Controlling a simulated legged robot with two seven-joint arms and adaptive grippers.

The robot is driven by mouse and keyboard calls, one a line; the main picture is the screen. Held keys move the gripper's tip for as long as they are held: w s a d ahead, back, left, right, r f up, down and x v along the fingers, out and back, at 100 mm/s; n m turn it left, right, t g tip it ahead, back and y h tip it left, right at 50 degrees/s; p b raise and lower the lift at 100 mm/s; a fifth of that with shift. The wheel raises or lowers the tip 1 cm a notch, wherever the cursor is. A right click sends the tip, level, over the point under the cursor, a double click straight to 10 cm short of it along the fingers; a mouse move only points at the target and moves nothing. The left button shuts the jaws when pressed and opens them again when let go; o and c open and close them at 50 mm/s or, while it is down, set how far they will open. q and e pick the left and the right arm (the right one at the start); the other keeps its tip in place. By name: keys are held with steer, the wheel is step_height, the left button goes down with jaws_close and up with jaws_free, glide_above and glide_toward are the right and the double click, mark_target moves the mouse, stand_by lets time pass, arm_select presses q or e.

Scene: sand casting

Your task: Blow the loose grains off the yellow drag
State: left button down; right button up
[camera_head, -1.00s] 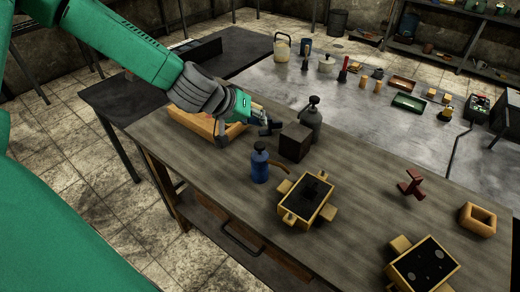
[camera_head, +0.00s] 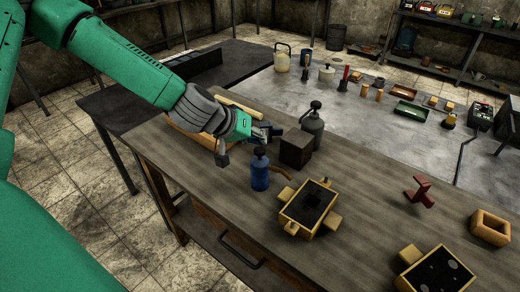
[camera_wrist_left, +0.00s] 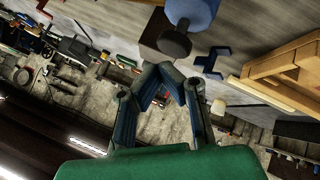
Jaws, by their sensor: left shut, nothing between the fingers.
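A yellow drag (camera_head: 330,222) filled with black sand lies on the workbench right of centre. A second yellow sand-filled frame (camera_head: 404,279) is partly cut off at the lower right. I cannot make out separate loose grains on either. My left gripper (camera_head: 274,131) is shut and empty, above the back of the bench, away from both frames. In the left wrist view its fingers (camera_wrist_left: 162,82) come together with nothing between them. A blue bottle (camera_head: 260,174) with a black top stands in front of the gripper. A grey bottle (camera_head: 313,125) stands to its right. My right gripper is out of view.
A dark block (camera_head: 296,149) sits beside the grey bottle. A wooden tray (camera_head: 180,145) lies partly hidden behind my left wrist. A red piece (camera_head: 420,192) and a hollow yellow box (camera_head: 490,229) lie to the right. Bare bench lies between the drag and the red piece.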

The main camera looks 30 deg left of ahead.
mark_target(259, 150)
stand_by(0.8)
arm_select(q)
steer(key=shift+s+f, duration=0.1)
steer(key=shift+f, duration=0.25)
steer(key=shift+f+b, duration=1.05)
steer(key=shift+b, duration=0.1)
stand_by(0.9)
steer(key=shift+r, duration=0.1)
steer(key=shift+r+p, duration=1.4)
steer(key=shift+r, duration=0.1)
step_height(259, 150, up, 5)
steer(key=p, duration=0.4)
steer(key=shift+p, duration=0.4)
